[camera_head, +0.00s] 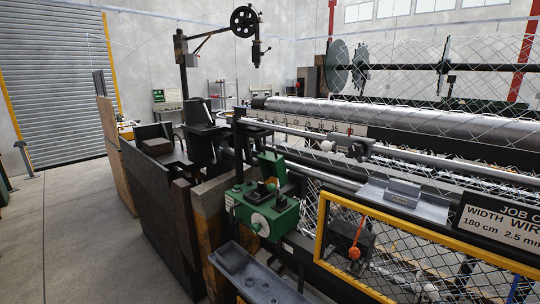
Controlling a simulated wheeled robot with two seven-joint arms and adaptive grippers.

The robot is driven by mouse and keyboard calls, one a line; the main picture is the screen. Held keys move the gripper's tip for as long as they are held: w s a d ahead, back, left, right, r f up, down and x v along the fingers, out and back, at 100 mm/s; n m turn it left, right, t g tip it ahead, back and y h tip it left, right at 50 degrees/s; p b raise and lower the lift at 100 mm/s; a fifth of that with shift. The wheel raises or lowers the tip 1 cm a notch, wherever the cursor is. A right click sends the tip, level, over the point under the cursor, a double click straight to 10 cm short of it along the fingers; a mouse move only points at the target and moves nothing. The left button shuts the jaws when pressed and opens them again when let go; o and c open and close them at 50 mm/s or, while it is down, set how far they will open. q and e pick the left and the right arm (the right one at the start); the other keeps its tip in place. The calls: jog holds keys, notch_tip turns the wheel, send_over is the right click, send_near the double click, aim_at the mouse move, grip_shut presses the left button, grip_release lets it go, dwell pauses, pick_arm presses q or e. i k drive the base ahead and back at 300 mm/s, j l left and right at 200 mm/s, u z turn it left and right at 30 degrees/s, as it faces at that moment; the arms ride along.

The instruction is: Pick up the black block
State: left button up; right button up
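Neither of my grippers is in view. Several dark, block-like things show, and I cannot tell which one is the black block. A small dark piece (262,191) sits on the green machine unit (270,218) near the middle. A dark upright box (201,145) stands on the machine's left end. A dark box (350,250) with an orange knob is behind the yellow-framed mesh guard at the lower right.
The weaving machine fills the middle and right, with a long steel roller (400,120) and wire mesh. A grey tray (250,275) is at the lower front. A grey ledge (405,200) holds a small metal piece. The concrete floor (75,230) at left is mostly clear.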

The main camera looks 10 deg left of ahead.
aim_at(261, 191)
jog(key=i+j+z, duration=0.25)
jog(key=j, duration=0.3)
jog(key=i+j+z, duration=0.2)
jog(key=j, duration=0.45)
jog(key=i, duration=0.1)
